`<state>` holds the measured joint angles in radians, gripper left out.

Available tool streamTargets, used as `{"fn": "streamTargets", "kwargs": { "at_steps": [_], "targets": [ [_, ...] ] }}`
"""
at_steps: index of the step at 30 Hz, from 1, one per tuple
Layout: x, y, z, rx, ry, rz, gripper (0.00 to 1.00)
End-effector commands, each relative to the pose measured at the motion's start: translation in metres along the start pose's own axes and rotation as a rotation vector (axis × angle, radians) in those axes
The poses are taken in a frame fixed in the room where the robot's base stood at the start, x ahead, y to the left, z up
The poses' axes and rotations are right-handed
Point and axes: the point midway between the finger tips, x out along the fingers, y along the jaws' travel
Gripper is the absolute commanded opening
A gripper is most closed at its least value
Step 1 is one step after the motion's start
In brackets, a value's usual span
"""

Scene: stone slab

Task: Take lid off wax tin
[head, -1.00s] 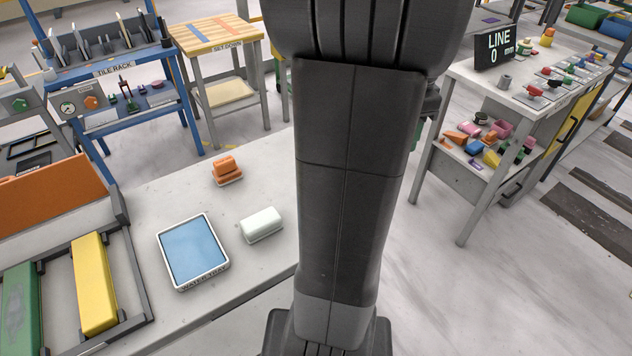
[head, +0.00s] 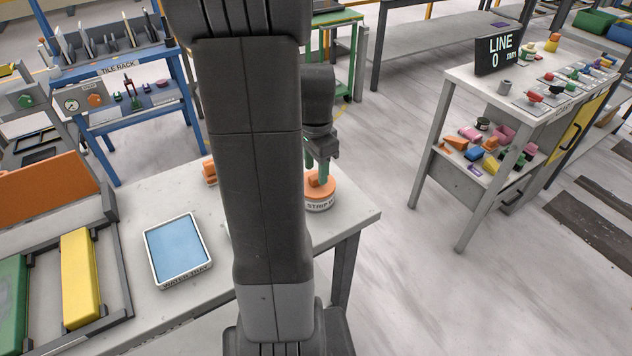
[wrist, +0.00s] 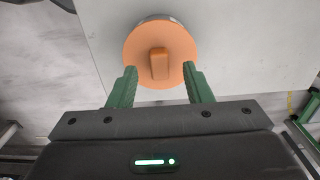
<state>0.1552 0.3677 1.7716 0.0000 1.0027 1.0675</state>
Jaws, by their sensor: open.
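The wax tin (head: 319,205) stands upright on the grey slab near its right corner, with part of a "STRIP" label showing. Its round orange lid (head: 325,193) is on it and has a raised bar handle, also seen from above in the wrist view (wrist: 160,63). My gripper (wrist: 159,72) is open, its green fingers to either side of the lid's near part, with the bar between and beyond the tips. In the head view my gripper (head: 318,171) is right above the lid. I cannot tell whether the fingers touch the lid.
A blue water tray (head: 178,250) lies on the slab to the left. An orange block (head: 209,171) is partly hidden behind my arm. A yellow bar (head: 80,277) lies in a frame at far left. Right of the slab is open floor.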

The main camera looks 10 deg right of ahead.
Motion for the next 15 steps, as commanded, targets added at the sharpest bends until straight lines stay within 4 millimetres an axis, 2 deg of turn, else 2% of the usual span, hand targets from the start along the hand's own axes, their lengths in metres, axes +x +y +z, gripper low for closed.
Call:
{"fn": "streamTargets", "kwargs": {
  "at_steps": [4,11,12,15],
  "targets": [
    [0.015,0.0,0.0,0.0,0.0,0.001,0.45],
    [0.018,0.0,0.0,0.0,0.0,-0.001,0.45],
    [0.018,0.0,0.0,0.0,0.0,-0.001,0.43],
    [0.017,0.0,0.0,0.0,0.0,-0.001,0.24]
  ]
}}
